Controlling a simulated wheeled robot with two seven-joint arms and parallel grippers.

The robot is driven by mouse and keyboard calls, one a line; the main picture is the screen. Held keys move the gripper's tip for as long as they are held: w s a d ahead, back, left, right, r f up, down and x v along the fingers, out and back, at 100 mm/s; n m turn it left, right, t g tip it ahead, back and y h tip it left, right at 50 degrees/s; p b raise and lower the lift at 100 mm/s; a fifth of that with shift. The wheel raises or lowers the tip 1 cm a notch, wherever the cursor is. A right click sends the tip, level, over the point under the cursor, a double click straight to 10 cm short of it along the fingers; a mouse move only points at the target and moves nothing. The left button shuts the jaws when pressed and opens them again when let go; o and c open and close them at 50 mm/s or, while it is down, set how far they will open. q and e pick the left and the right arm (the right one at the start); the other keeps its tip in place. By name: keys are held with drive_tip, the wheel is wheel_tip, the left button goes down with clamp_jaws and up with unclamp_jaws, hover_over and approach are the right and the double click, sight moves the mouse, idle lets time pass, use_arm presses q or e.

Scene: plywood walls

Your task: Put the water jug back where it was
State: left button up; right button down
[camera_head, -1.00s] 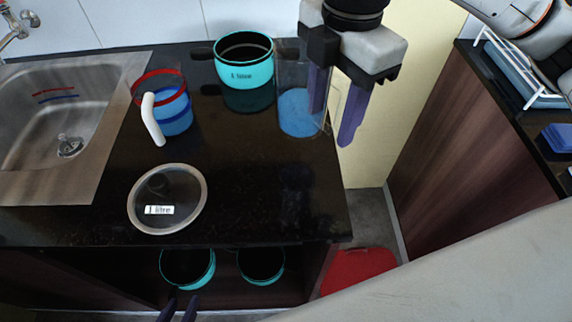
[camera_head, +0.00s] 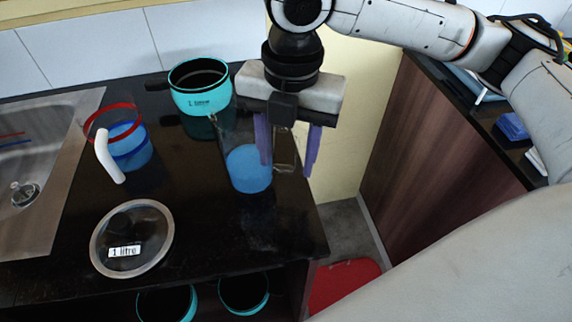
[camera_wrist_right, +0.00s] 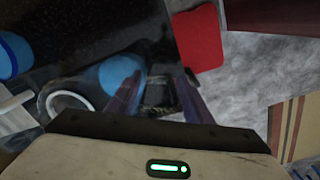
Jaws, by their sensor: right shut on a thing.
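A clear jug with blue water (camera_head: 248,168) is near the right side of the dark counter, just in front of a turquoise pot. Its clear handle (camera_head: 285,152) is between the purple fingers of my right gripper (camera_head: 288,160), which is shut on it. The jug looks upright; I cannot tell whether its base touches the counter. In the right wrist view, its blue water (camera_wrist_right: 120,75) shows beside my fingers (camera_wrist_right: 160,98). A second jug (camera_head: 130,145) with blue contents, a red rim and a white handle stands near the sink. My left gripper is out of view.
A glass lid (camera_head: 150,225) lies at the front. Turquoise pots (camera_head: 243,292) sit on the shelf below. A red mat (camera_head: 342,285) is on the floor. The sink (camera_head: 45,150) is left.

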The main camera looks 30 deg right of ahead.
sight(288, 166)
drive_tip(key=shift+f, duration=1.4)
drive_tip(key=c, duration=0.9)
unclamp_jaws()
drive_tip(key=shift+f, duration=0.15)
wheel_tip(288, 166, up, 12)
drive_tip(key=shift+s+d+r+p, duration=0.1)
drive_tip(key=shift+r+p, duration=0.05)
drive_tip(key=shift+p, duration=0.4)
